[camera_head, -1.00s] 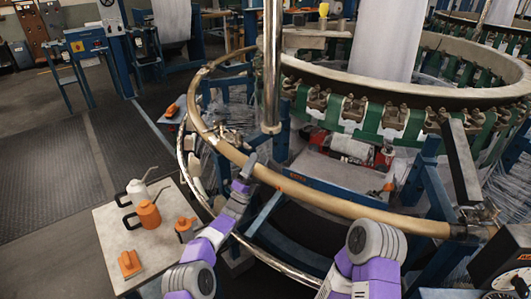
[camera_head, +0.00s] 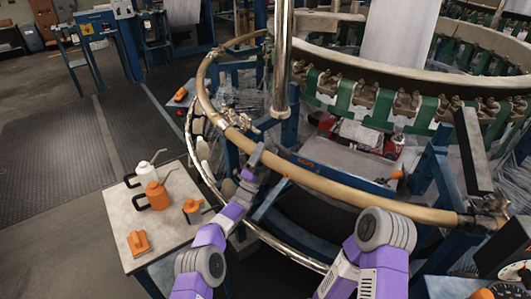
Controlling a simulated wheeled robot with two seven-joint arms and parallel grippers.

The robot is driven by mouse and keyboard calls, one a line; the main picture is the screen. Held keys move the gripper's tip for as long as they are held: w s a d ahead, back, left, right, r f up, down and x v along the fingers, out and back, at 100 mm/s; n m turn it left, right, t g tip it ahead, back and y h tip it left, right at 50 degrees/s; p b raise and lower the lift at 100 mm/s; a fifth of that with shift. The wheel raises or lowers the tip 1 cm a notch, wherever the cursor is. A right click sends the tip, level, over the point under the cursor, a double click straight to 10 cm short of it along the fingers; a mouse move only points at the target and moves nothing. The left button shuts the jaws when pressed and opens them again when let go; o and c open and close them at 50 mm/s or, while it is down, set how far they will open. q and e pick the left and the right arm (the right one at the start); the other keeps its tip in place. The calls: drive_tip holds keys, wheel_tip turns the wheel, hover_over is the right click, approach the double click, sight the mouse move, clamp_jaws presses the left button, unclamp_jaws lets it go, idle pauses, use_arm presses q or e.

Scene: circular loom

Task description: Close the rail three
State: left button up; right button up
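The curved tan rail (camera_head: 325,184) runs around the front of the circular loom, from the upper left to a metal joint (camera_head: 489,204) at the right. A second, shiny metal rail (camera_head: 285,252) curves below it. My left gripper (camera_head: 256,158) is at the tan rail's inner left part, by a metal fitting (camera_head: 243,124). It overlaps the rail's edge in the picture, and I cannot tell whether its fingers are closed on it.
A small table (camera_head: 119,208) at the left holds a white oil can (camera_head: 147,172), an orange oil can (camera_head: 158,195) and other orange items. A vertical metal post (camera_head: 282,60) stands behind the rail. The dark floor mat (camera_head: 50,160) at the left is clear.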

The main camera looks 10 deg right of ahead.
use_arm(q)
drive_tip(key=shift+s+a+f+p, duration=0.2)
drive_tip(key=shift+a+f+p, duration=0.05)
drive_tip(key=shift+a+p, duration=0.05)
drive_tip(key=p+v, duration=0.2)
drive_tip(key=v, duration=0.4)
drive_tip(key=shift+s+f, duration=0.25)
drive_tip(key=shift+f, duration=0.05)
drive_tip(key=shift+a, duration=0.15)
